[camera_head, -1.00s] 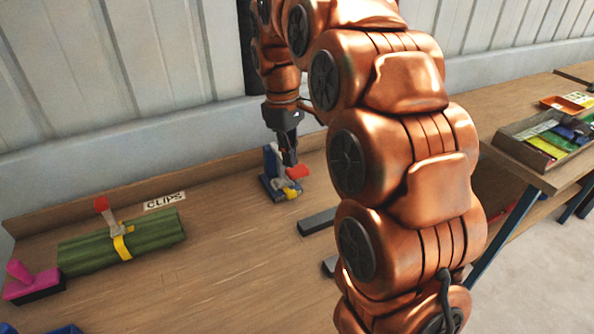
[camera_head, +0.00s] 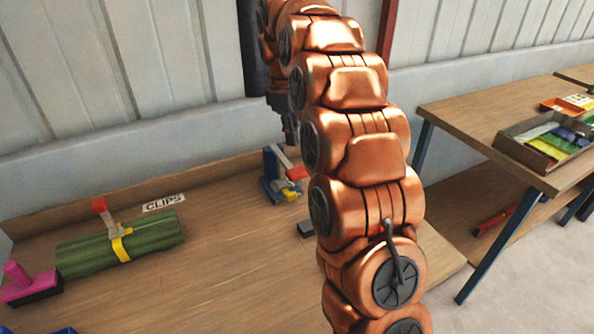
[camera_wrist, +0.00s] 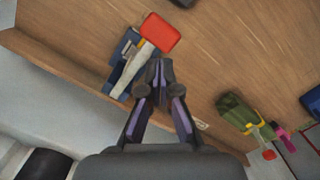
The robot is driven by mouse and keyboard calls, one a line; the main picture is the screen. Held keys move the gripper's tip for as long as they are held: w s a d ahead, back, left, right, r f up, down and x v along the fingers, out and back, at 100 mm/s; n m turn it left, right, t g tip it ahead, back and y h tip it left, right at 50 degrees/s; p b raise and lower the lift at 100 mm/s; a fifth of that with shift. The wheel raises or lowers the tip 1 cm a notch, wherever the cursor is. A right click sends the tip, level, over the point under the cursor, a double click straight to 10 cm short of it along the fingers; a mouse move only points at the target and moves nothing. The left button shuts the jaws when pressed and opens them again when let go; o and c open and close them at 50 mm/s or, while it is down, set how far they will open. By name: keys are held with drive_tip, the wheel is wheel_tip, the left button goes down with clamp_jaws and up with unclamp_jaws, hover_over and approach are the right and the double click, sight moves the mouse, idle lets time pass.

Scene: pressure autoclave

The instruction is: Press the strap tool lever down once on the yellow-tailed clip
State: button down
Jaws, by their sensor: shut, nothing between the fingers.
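A blue stand (camera_head: 268,185) with a pale lever (camera_head: 283,158) and red lever end (camera_head: 297,173) is on the bench, with a yellow piece (camera_head: 291,194) low on it. In the wrist view the red end (camera_wrist: 162,33), pale lever (camera_wrist: 133,70) and blue stand (camera_wrist: 122,50) lie beside my fingertips. My gripper (camera_wrist: 160,72) is shut and empty; I cannot tell whether it touches the lever. In the head view it shows dark (camera_head: 290,132) above the stand, partly hidden by my arm. A green bundle (camera_head: 85,248) wears a yellow strap (camera_head: 121,247) and a red-ended upright lever (camera_head: 101,206).
A CLIPS label (camera_head: 163,203) lies behind the bundle. A pink-handled block (camera_head: 30,284) is at the left. A wall runs along the bench's back. A second table (camera_head: 480,115) with a tray (camera_head: 520,140) stands at right. The bench's middle is bare.

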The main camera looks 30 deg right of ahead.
sight(294, 169)
drive_tip(key=shift+f, duration=0.1)
drive_tip(key=shift+s+d+f+b, duration=0.15)
drive_tip(key=shift+f+b, duration=0.9)
drive_tip(key=shift+f, duration=0.65)
drive_tip(key=shift+s+d+f+b, duration=0.15)
drive_tip(key=shift+f+b, duration=0.85)
drive_tip(key=shift+f, duration=0.7)
drive_tip(key=shift+a, duration=0.1)
drive_tip(key=shift+f, duration=0.1)
drive_tip(key=shift+f+b, duration=0.65)
drive_tip(key=shift+f, duration=1.5)
